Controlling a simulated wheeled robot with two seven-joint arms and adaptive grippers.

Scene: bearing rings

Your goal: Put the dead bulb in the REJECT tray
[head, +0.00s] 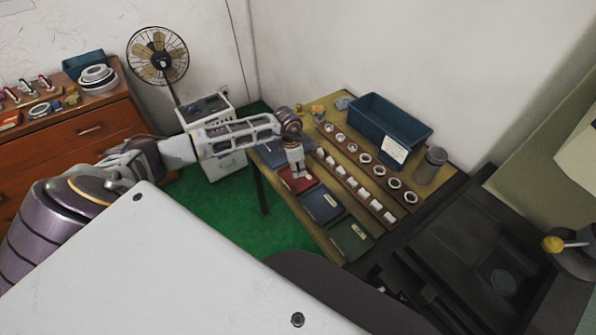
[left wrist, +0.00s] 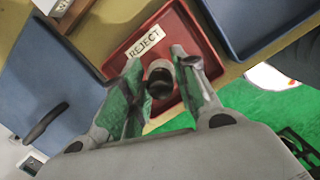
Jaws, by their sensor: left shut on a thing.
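My left gripper (head: 297,172) points down over this tray. It is shut on the bulb (left wrist: 160,80), which shows between the two fingers (left wrist: 161,88) as a small round piece with a pale body and a dark end. In the left wrist view the bulb is seen against the red tray floor. I cannot tell whether it touches the floor. My right gripper is not in view.
A blue tray (head: 322,207) and a green tray (head: 351,239) lie nearer along the table edge. Racks with several white round pieces (head: 365,158) stand to the right of the trays. A deep blue bin (head: 388,122) and a grey canister (head: 431,165) stand behind.

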